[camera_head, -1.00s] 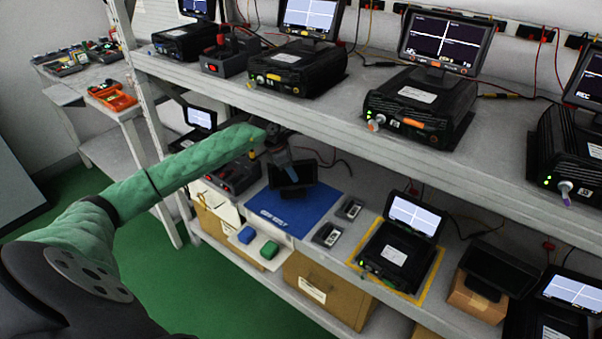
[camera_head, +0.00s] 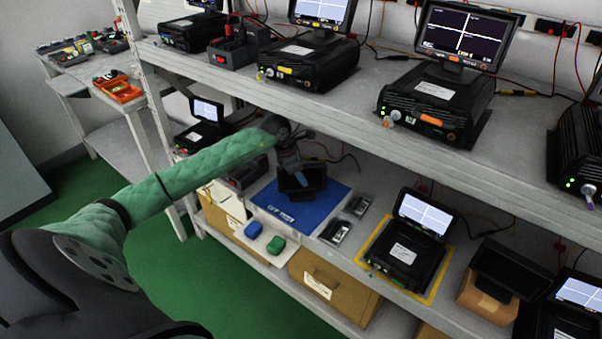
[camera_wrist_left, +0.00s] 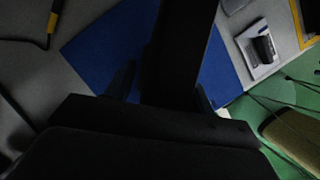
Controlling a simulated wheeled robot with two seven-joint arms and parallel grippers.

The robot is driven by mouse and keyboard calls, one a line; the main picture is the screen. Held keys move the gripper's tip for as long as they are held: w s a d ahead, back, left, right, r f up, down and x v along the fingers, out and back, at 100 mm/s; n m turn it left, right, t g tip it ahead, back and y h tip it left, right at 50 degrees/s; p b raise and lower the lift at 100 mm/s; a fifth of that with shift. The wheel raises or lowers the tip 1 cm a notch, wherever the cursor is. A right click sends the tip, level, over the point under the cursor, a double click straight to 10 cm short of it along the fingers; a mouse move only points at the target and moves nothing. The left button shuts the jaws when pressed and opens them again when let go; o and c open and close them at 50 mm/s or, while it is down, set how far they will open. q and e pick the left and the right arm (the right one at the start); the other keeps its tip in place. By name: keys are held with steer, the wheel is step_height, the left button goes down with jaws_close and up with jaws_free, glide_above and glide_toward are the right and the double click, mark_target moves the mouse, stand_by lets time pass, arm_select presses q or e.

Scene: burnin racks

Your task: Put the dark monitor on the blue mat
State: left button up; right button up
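The dark monitor (camera_head: 303,181) is at the blue mat (camera_head: 313,211) on the lower shelf, over its back part. I cannot tell whether its underside touches the mat. My left gripper (camera_head: 291,166) reaches in under the upper shelf and is at the monitor's top left. In the left wrist view, the dark monitor (camera_wrist_left: 180,50) runs between the two fingers (camera_wrist_left: 165,92), which appear shut on it, with the blue mat (camera_wrist_left: 105,45) behind. The dark image hides the exact contact. My right gripper is not in view.
Small grey devices (camera_head: 336,232) lie right of the mat, then a lit unit (camera_head: 405,250) on a yellow-bordered square. Another dark screen (camera_head: 510,268) stands on a cardboard box. Blue (camera_head: 253,229) and green (camera_head: 275,245) pieces lie in front.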

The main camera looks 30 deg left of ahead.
arm_select(q)
steer(key=shift+o, duration=0.4)
steer(key=shift+r, duration=0.1)
steer(key=shift+r, duration=0.1)
steer(key=b+v, duration=0.1)
steer(key=v, duration=0.5)
steer(key=shift+s+a+r, duration=0.1)
steer(key=shift+s+r, duration=0.1)
steer(key=shift+r, duration=0.05)
steer(key=shift+s+a+r, duration=0.1)
steer(key=shift+r, duration=0.25)
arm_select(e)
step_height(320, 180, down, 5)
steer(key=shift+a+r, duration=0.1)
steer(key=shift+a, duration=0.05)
